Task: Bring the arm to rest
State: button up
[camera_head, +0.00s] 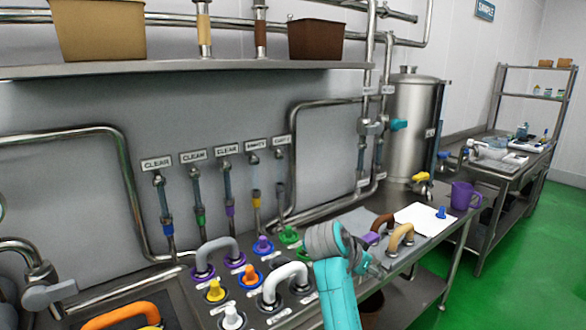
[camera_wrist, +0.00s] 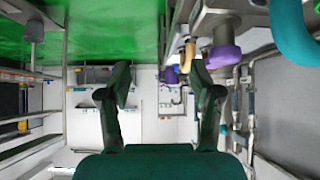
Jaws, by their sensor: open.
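My arm (camera_head: 338,280), teal and grey, stands at the lower middle of the head view, over the right end of the fittings panel. The end of my gripper (camera_head: 368,264) shows beside the grey joint, partly hidden by the arm. In the wrist view my gripper (camera_wrist: 160,76) has its two dark green fingers spread wide apart. Nothing is between the fingertips; only the distant room shows through the gap.
The panel holds coloured plugs and curved hoses, such as a white hose (camera_head: 284,281). A tan hose (camera_head: 401,238), a white sheet (camera_head: 424,219) and a purple mug (camera_head: 464,195) sit to the right. A steel tank (camera_head: 414,130) stands behind. Green floor (camera_head: 520,250) is open at the right.

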jog(key=s+d+f+n+t+y, duration=0.15)
jog(key=s+f, duration=0.25)
jog(key=f, duration=0.5)
jog(key=s+f+n+t, duration=0.1)
jog(key=s+f+n, duration=0.25)
jog(key=f, duration=0.65)
jog(key=s+f+n+t+y, duration=0.1)
jog(key=s+f+n, duration=0.1)
jog(key=s+f, duration=0.55)
jog(key=s+f+n+t+y, duration=0.15)
jog(key=s+f, duration=0.25)
jog(key=s, duration=0.6)
jog(key=s+a+t+y, duration=0.1)
jog(key=s+a+y, duration=0.1)
jog(key=s, duration=0.9)
jog(key=s+r+t, duration=0.1)
jog(key=s+r, duration=0.7)
jog(key=s, duration=0.4)
jog(key=s+r+n+t+y, duration=0.1)
jog(key=s+r+t, duration=0.1)
jog(key=s+r, duration=0.6)
jog(key=v, duration=0.4)
jog(key=shift+s+f, duration=0.2)
jog(key=shift+f, duration=0.1)
jog(key=shift+a+n, duration=0.1)
jog(key=shift+n, duration=0.15)
